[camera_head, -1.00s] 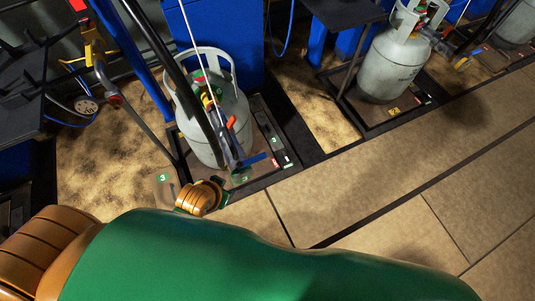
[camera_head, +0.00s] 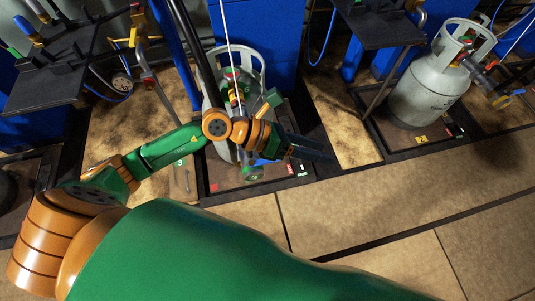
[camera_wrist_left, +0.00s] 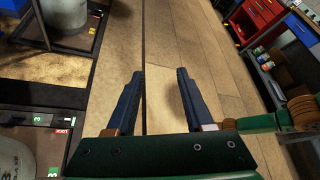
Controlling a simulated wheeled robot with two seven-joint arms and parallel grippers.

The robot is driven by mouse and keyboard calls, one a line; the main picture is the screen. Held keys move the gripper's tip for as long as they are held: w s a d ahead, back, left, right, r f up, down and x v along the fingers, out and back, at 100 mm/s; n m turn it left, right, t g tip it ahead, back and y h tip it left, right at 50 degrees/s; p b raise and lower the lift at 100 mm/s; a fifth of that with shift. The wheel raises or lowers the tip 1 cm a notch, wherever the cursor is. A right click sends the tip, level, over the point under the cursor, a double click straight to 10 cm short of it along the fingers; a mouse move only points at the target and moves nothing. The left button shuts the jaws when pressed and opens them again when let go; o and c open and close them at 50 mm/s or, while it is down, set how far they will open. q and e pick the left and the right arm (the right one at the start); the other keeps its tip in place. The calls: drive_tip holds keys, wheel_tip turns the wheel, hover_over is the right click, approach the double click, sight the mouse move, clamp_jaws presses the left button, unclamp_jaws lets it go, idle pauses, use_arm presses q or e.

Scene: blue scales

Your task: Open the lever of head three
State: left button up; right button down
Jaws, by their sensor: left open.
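A red and yellow valve part (camera_head: 235,85) shows on the cylinder. My left arm crosses in front of it, and my left gripper (camera_head: 325,152) is beside the cylinder's lower right, pointing right. In the left wrist view its two dark fingers (camera_wrist_left: 160,72) are apart, with only floor between them. The filling head and lever of head three are hidden behind my left wrist. My right gripper is out of view.
A second grey cylinder (camera_head: 425,90) stands on its scale to the right. A dark table (camera_head: 50,80) is at the left. Blue posts and a dark hose rise behind. The tiled floor (camera_head: 400,225) in front is clear. A red cabinet (camera_wrist_left: 262,15) shows in the wrist view.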

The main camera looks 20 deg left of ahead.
use_arm(q)
drive_tip(key=a+f+m+g+y, duration=0.1)
drive_tip(key=a+f+m+y, duration=0.1)
drive_tip(key=a+f+y, duration=0.4)
drive_tip(key=m+y, duration=0.1)
drive_tip(key=y, duration=0.2)
hover_over(264, 161)
drive_tip(key=a, duration=0.1)
drive_tip(key=f, duration=0.3)
drive_tip(key=shift+s+a, duration=0.15)
drive_tip(key=shift+s, duration=0.2)
drive_tip(key=shift+g, duration=0.3)
drive_tip(key=b+x, duration=0.1)
drive_tip(key=x, duration=0.5)
drive_tip(key=shift+w+f, duration=0.1)
drive_tip(key=shift+f, duration=0.3)
clamp_jaws()
